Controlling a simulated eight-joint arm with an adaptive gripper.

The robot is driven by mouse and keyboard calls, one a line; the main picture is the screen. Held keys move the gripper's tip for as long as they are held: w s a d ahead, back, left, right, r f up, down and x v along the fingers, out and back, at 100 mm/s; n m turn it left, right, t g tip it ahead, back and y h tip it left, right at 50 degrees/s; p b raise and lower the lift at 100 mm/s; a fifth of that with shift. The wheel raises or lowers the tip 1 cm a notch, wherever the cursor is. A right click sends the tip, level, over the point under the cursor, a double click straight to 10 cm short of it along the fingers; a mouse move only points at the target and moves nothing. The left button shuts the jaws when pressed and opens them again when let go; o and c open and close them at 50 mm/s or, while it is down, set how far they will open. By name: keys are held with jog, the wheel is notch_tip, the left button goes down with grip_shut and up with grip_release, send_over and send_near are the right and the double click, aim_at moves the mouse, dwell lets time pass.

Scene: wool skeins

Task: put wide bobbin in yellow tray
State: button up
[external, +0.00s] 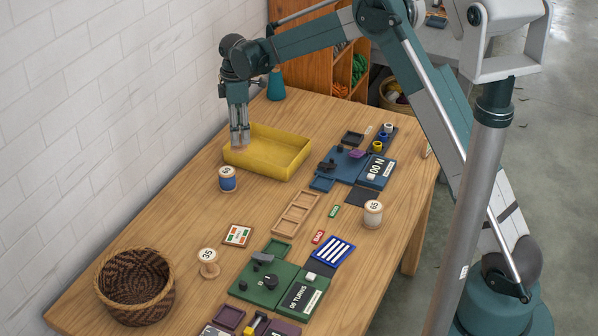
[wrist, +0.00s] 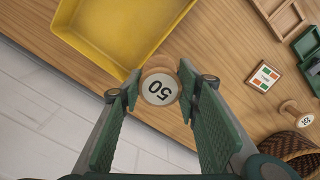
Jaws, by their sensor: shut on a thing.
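My gripper (external: 239,142) points down at the left end of the yellow tray (external: 290,163). In the wrist view the fingers (wrist: 160,84) close on both sides of a pale wooden bobbin marked 50 (wrist: 160,89). The bobbin is seen end on, beside the corner of the yellow tray (wrist: 85,42). In the external view the grasp is too small to make out clearly. A bobbin with blue winding (external: 228,180) appears upright on the table in front of the tray's left corner. I cannot tell from the label there whether it is the same one. The tray looks empty.
A cream bobbin (external: 373,214) and a bobbin marked 35 (external: 208,264) stand on the table. A woven basket (external: 136,288) is at the front left. A wooden compartment tray (external: 297,213) and blue and green boards (external: 268,283) fill the middle and right. A white wall borders the left.

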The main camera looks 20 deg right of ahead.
send_over(270, 157)
jog(key=shift+s+r, duration=0.1)
dwell(0.3)
notch_tip(270, 157, down, 6)
dwell(0.5)
jog(key=shift+f, duration=0.2)
jog(key=shift+f, duration=1.85)
jog(key=shift+f+b, duration=0.15)
jog(key=shift+b, duration=0.25)
jog(key=o, duration=0.9)
jog(key=shift+c, duration=0.2)
notch_tip(270, 157, up, 12)
jog(key=p, duration=0.1)
jog(key=shift+r, duration=0.2)
